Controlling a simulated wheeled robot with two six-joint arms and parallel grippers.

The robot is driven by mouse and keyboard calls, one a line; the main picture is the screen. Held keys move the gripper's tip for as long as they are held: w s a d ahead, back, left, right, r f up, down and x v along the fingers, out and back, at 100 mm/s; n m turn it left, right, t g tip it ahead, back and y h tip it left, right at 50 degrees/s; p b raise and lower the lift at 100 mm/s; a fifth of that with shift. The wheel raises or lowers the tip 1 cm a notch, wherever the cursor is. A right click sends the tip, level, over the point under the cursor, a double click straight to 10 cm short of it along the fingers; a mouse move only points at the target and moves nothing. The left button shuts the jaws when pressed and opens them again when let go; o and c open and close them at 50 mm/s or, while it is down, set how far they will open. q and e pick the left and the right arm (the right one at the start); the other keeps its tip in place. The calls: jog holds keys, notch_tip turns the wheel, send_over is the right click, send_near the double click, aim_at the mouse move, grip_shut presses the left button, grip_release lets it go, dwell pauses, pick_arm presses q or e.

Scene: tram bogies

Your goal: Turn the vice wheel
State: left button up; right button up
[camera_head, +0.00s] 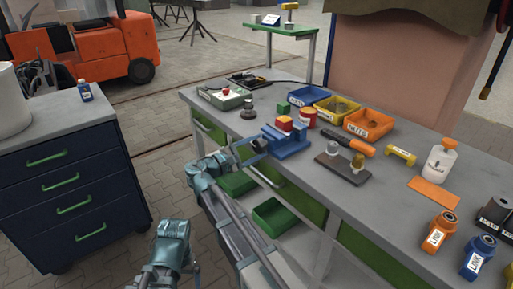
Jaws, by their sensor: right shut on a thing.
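The blue vice (291,146) is fixed at the front edge of the grey workbench. A red and a yellow-orange block (285,123) show at its top. My right gripper (262,146) is at the vice's left end, in front of the bench edge. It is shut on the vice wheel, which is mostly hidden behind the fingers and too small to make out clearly. My left arm shows only as a teal joint at the bottom left; its gripper cannot be made out.
Blue, yellow and orange bins (368,124) stand behind the vice. A dark plate with knobs (342,168) and an orange-handled tool (347,143) lie to its right. Green trays (275,216) sit below the bench. A drawer cabinet (60,180) stands left, with floor between.

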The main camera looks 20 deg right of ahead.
jog(key=n, duration=0.6)
jog(key=shift+f, duration=0.1)
jog(key=n, duration=0.6)
jog(key=shift+s+n, duration=0.15)
jog(key=shift+n, duration=0.25)
jog(key=n, duration=0.6)
jog(key=shift+s, duration=0.1)
jog(key=n, duration=0.5)
jog(key=shift+n, duration=0.4)
jog(key=shift+n, duration=0.3)
jog(key=o, duration=1.4)
